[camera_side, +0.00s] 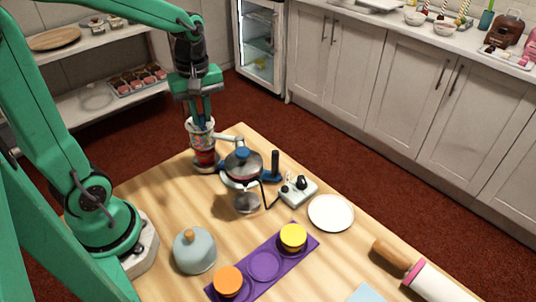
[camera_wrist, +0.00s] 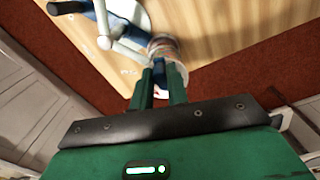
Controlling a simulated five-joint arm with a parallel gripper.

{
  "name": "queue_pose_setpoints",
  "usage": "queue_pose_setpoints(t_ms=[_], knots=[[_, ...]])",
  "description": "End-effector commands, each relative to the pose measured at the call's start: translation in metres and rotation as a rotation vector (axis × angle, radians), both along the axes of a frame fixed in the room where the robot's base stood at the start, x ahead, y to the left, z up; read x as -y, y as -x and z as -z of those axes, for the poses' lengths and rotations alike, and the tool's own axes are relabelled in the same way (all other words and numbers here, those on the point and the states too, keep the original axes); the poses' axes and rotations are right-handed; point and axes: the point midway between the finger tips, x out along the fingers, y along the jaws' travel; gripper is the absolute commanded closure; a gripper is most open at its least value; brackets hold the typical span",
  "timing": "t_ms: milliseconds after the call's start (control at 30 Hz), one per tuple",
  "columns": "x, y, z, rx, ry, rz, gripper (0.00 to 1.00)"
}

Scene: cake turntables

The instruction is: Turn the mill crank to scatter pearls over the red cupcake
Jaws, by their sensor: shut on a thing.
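My gripper (camera_side: 201,116) points down over the far left corner of the table, shut at the top of a clear mill jar (camera_side: 201,128) with coloured bits in it. In the wrist view its fingers (camera_wrist: 158,78) close on a small blue part, seemingly the crank; its shape is mostly hidden. Below the jar is something red (camera_side: 205,157), probably the red cupcake, on a dark round base (camera_side: 207,166). I cannot tell whether pearls lie on it. A pale arm (camera_side: 228,138) reaches from the jar to the right.
A metal device with a blue knob (camera_side: 243,154) stands close right of the jar, with a small control box (camera_side: 298,190) beyond. A purple tray (camera_side: 265,266) holds orange and yellow pieces. A grey dome (camera_side: 194,251), white plate (camera_side: 331,213) and rolling pin (camera_side: 433,283) are nearer.

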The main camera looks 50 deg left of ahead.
Motion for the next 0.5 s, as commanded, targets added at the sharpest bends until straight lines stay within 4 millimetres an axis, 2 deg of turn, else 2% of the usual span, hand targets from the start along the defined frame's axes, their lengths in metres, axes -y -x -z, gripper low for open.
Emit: queue_pose_setpoints(t_ms=[500], knots=[[-0.0035,0.0085,0.0008,-0.002,0.0,0.001,0.99]])
